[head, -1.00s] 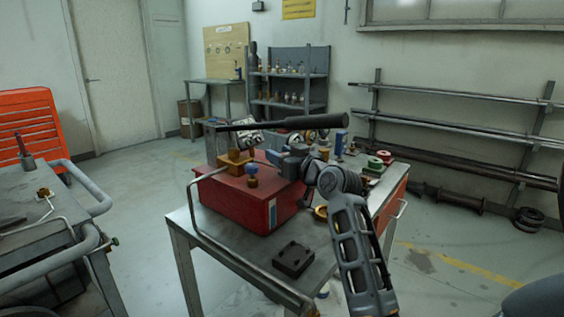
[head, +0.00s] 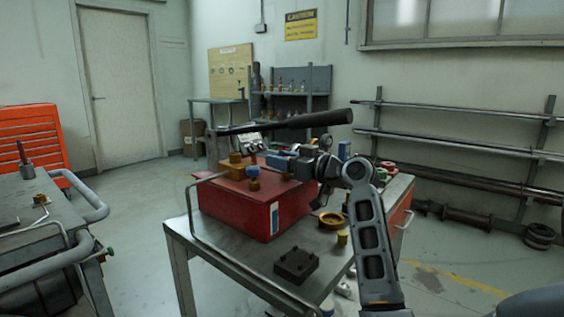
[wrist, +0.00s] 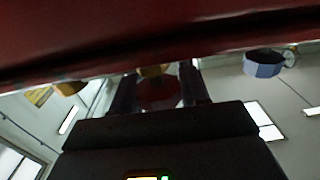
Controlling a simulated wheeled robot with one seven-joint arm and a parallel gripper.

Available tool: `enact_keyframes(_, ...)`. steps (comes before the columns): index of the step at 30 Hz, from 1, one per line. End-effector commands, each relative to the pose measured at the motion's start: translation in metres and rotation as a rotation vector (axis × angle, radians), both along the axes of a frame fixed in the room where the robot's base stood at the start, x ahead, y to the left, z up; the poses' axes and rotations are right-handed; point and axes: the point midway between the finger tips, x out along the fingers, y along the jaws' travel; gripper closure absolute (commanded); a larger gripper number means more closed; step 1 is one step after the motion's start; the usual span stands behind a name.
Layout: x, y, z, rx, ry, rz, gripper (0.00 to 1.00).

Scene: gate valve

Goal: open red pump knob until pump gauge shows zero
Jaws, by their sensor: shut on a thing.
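The red pump (head: 240,208) sits on the metal table, with a long black lever (head: 300,123) over it and brass fittings (head: 236,168) on top. My gripper (head: 291,164) is at the pump's right side, at the level of its top. In the wrist view, the two dark fingers stand on either side of a dark red knob (wrist: 160,92), shut on it, with brass beyond it. The knob is hidden in the head view. A blue-and-white round part (wrist: 264,63) shows at the right of the wrist view. I cannot read the pump gauge in either view.
A dark block (head: 296,265) lies on the table in front of the pump. A brass ring (head: 331,220) and small parts lie near my arm. A bent metal rail (head: 196,235) runs along the table's left side. Another cart (head: 45,215) stands at left.

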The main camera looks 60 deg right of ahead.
Motion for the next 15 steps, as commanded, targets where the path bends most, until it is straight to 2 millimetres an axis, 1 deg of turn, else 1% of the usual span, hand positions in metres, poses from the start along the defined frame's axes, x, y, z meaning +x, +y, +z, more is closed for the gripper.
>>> enact_keyframes(4, 0.0004, 0.0003, -0.001, 0.001, 0.002, 0.001, 0.87)
enact_keyframes(5, 0.0004, 0.0003, -0.001, 0.001, 0.002, 0.001, 0.55)
enact_keyframes(6, 0.0004, 0.0003, -0.0011, 0.001, 0.002, 0.001, 0.51)
enact_keyframes(11, 0.0004, 0.0002, -0.0007, 0.001, 0.002, 0.0, 0.36)
enact_keyframes(15, 0.0002, 0.0001, -0.0005, 0.001, 0.001, 0.0, 0.35)
